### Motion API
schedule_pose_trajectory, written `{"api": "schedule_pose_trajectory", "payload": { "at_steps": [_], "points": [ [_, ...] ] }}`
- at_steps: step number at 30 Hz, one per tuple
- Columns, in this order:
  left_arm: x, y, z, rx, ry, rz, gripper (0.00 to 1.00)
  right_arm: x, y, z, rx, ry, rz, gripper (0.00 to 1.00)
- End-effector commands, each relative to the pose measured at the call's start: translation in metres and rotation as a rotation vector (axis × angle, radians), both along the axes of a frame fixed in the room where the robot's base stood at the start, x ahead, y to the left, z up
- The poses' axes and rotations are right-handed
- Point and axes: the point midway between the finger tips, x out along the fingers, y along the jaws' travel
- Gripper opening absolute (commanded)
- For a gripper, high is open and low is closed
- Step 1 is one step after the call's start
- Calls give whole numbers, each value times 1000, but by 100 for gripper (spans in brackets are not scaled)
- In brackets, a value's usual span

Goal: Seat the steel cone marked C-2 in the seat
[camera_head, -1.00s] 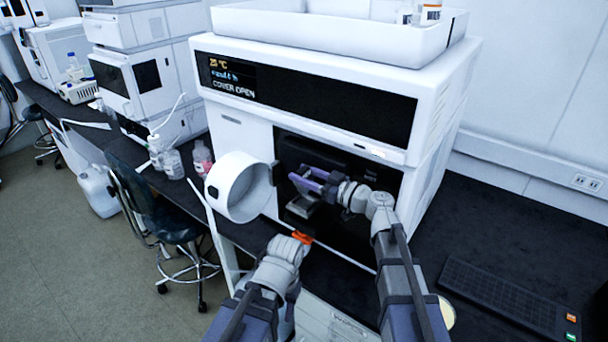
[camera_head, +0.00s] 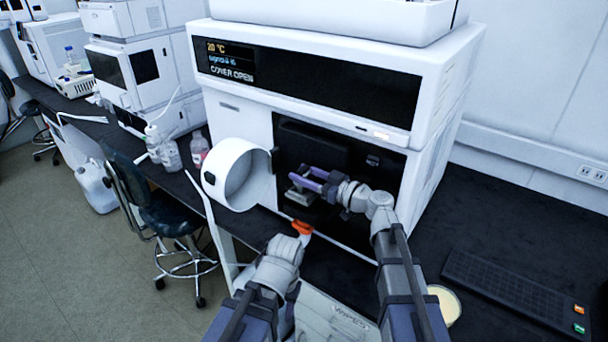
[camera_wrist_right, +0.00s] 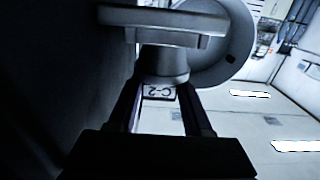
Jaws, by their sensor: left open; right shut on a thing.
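My right gripper (camera_head: 303,182), with purple fingers, reaches into the dark opening of the white instrument. It is shut on the steel cone (camera_wrist_right: 165,67), whose white label reads C-2 upside down in the right wrist view. In the head view the block (camera_head: 298,198) shows just under the fingers, which hide the cone. My left gripper (camera_head: 302,228), with orange tips, is open and empty, low in front of the opening.
The instrument (camera_head: 240,122) displays COVER OPEN. Its round white cover (camera_head: 237,173) stands open left of the opening, close to my right fingers. A keyboard (camera_head: 515,300) and a round dish (camera_head: 444,304) lie on the dark bench at right. Bottles (camera_head: 170,155) stand at left.

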Motion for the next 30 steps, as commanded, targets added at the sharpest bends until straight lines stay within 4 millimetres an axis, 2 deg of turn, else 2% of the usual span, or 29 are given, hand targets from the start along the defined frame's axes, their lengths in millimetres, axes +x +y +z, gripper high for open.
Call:
{"api": "schedule_pose_trajectory", "payload": {
  "at_steps": [18,19,28,30],
  "points": [
    [0,0,-8,0,0,0,45,0,0,-8,1,-1,0,0],
    [0,0,-8,0,0,0,45,0,0,-8,1,-1,0,51],
    [0,0,-8,0,0,0,45,0,0,-8,0,0,0,84],
    [0,0,-8,0,0,0,45,0,0,-8,0,0,0,85]
  ]
}}
